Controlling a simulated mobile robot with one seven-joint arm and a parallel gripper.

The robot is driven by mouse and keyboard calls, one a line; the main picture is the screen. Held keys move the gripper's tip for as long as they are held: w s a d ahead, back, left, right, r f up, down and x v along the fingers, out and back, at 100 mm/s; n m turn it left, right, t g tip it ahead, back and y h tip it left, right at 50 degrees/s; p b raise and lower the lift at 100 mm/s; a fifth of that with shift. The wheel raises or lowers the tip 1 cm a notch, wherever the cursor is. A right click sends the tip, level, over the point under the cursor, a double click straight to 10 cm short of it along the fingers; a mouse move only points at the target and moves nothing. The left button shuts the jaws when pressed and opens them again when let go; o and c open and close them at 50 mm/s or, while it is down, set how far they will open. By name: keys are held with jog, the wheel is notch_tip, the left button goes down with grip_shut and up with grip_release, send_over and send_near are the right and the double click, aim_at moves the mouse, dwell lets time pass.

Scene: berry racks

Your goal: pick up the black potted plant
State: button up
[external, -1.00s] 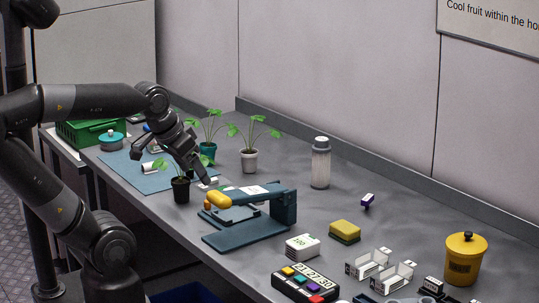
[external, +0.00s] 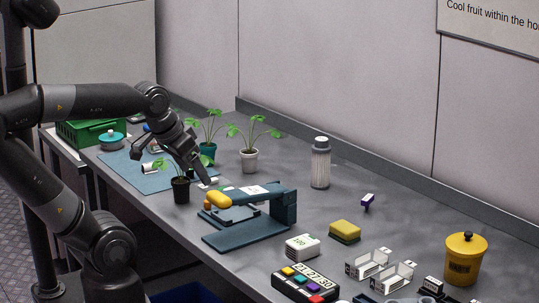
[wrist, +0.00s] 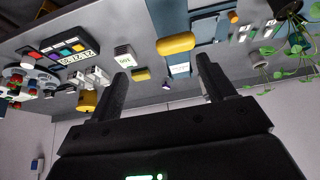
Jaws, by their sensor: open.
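The black potted plant (external: 181,190) stands upright near the front edge of the table, a small dark pot with green leaves. In the wrist view its dark pot (wrist: 286,8) is cut off at the top right corner, with leaves hanging into the right side. My gripper (external: 205,178) is just above and to the right of the plant in the external view, close to its leaves. Whether it touches them I cannot tell. In the wrist view the two fingers of my gripper (wrist: 163,70) are spread apart with nothing held between them.
A blue stand (external: 285,207) with a yellow object (external: 217,200) is right of the plant. Plants in a teal pot (external: 207,153) and a white pot (external: 249,160) stand behind. A blue mat (external: 125,163) lies to the left. A bottle (external: 320,165) stands further right.

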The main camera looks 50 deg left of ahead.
jog(key=n+g, duration=0.4)
jog(key=g, duration=0.1)
send_over(182, 180)
jog(key=w, duration=0.1)
notch_tip(182, 180, down, 9)
jog(key=shift+a+f, duration=0.1)
jog(key=shift+a+f+g, duration=0.15)
jog(key=shift+a+g, duration=0.15)
jog(key=shift+a+f, duration=0.1)
jog(key=shift+f, duration=0.3)
notch_tip(182, 180, down, 5)
jog(key=shift+r, duration=0.2)
jog(key=f, duration=0.3)
jog(key=s+f, duration=0.1)
jog(key=f, duration=0.1)
jog(key=shift+d+f, duration=0.25)
jog(key=shift+d, duration=0.05)
